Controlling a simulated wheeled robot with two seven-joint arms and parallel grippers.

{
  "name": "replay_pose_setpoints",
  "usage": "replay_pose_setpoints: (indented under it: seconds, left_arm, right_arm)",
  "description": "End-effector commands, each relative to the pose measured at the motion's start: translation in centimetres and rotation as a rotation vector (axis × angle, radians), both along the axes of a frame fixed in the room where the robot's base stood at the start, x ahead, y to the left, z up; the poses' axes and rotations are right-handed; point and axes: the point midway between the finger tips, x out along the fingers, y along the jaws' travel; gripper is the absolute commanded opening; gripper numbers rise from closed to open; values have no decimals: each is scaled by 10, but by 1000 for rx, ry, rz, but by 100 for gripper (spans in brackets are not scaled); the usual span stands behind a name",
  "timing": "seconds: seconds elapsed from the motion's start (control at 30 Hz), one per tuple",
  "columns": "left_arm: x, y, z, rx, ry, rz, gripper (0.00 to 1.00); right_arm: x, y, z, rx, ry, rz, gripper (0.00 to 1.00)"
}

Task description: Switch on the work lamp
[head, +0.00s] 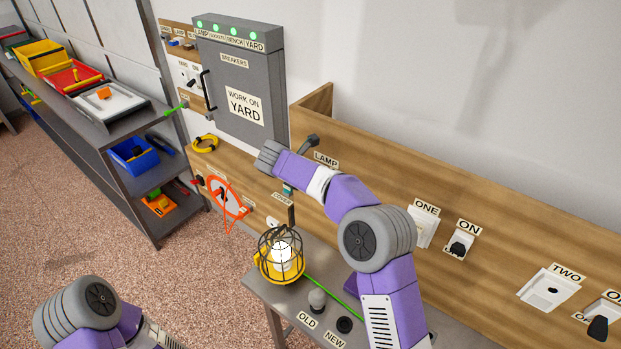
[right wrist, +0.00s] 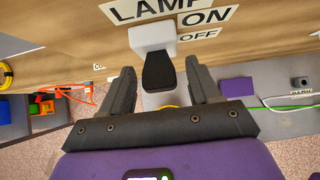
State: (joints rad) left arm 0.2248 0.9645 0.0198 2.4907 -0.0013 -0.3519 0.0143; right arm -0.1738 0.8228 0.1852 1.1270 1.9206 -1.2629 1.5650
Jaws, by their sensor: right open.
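The lamp switch (right wrist: 158,69) is a black lever on a white mount, with LAMP, ON and OFF labels beside it. In the right wrist view my right gripper (right wrist: 160,76) is open, one finger on each side of the lever. I cannot tell whether the fingers touch it. In the head view my right arm hides the switch, close to the LAMP label (head: 326,159). The work lamp (head: 282,254) is a yellow-based lamp in a black wire cage; its bulb looks white, and I cannot tell whether it is lit. My left gripper is outside the view.
A grey breaker box (head: 240,85) with green lights hangs behind. An ON switch (head: 460,243) and socket ONE (head: 423,228) sit on the wooden board to the right. A green cable (head: 335,298) crosses the bench. A shelf with bins (head: 42,56) stands left.

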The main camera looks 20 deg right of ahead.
Motion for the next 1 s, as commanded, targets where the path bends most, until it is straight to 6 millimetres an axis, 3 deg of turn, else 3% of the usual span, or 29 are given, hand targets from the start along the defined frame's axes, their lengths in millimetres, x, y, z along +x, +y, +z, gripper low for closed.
replay_pose_setpoints:
  seconds: [0.5, 1.0]
  left_arm:
    - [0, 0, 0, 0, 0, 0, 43]
    - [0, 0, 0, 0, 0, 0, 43]
  right_arm:
    - [-27, 36, 51, 0, -1, 1, 62]
    - [-31, 39, 57, 1, 1, 0, 62]
